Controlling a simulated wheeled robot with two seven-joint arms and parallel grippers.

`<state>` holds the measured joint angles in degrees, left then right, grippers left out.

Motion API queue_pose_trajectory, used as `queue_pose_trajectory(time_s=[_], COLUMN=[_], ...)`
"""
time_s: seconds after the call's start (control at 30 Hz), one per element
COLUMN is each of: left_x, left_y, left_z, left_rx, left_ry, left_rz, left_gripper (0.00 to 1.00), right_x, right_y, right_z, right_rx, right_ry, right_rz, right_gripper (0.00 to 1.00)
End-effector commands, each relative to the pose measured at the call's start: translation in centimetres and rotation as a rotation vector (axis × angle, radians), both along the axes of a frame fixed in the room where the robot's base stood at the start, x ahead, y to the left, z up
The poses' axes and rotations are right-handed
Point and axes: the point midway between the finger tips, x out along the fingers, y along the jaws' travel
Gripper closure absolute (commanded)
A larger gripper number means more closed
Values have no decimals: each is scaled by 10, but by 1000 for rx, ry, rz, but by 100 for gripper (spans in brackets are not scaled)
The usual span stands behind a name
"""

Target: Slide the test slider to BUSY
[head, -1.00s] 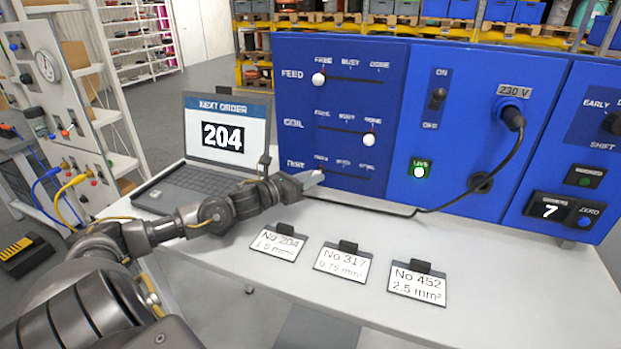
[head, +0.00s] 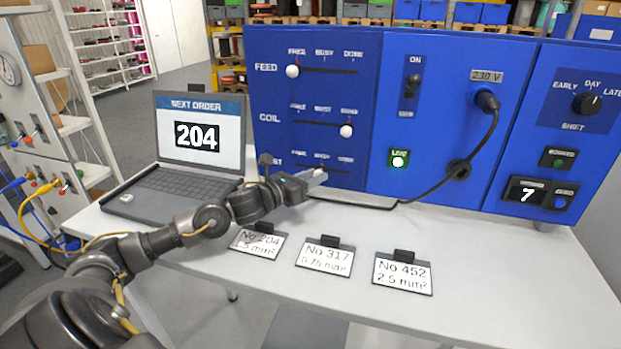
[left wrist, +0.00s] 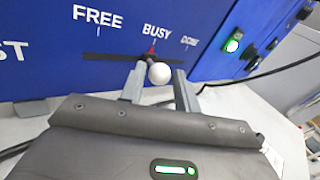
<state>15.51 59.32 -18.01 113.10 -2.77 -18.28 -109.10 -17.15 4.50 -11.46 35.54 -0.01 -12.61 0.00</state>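The test slider is the lowest of several sliders on the blue panel. Its white knob (left wrist: 159,73) stands under the BUSY mark in the left wrist view, with a red pointer (left wrist: 151,50) at that mark. Its dark slot (left wrist: 105,57) runs from FREE to DONE. My left gripper (head: 317,174) reaches the test row from the left. In the left wrist view its two fingers are apart, one on each side of the knob. The left finger is close to or touching the knob; a gap shows at the right. My right gripper is out of view.
The FEED slider knob (head: 292,71) is at FREE and the COIL knob (head: 346,131) is at DONE. A laptop (head: 200,140) showing 204 stands left of the panel. Three label cards (head: 325,258) lie in front on the table. A black cable (head: 440,185) hangs at the right.

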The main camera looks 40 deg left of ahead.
Motion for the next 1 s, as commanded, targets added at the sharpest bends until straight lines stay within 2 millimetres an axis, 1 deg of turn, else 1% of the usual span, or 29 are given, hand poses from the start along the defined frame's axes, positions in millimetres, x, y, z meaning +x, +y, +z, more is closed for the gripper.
queue_pose_trajectory(time_s=[0.03,0.1,0.37,0.47,0.57,0.8,1.0], left_x=[0,0,0,-4,-15,-53,-74], left_y=[0,0,0,2,5,13,20], left_z=[0,0,0,-2,-4,-7,-5], left_rx=[0,0,0,2,4,6,4], left_ry=[0,0,0,0,1,4,5], left_rz=[0,0,0,1,1,-2,0], left_gripper=[61,54,54,54,54,54,54], right_x=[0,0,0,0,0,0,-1], right_y=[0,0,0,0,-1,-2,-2], right_z=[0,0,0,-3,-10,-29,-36], right_rx=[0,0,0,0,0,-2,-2], right_ry=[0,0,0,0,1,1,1], right_rz=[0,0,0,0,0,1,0], right_gripper=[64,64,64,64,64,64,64])
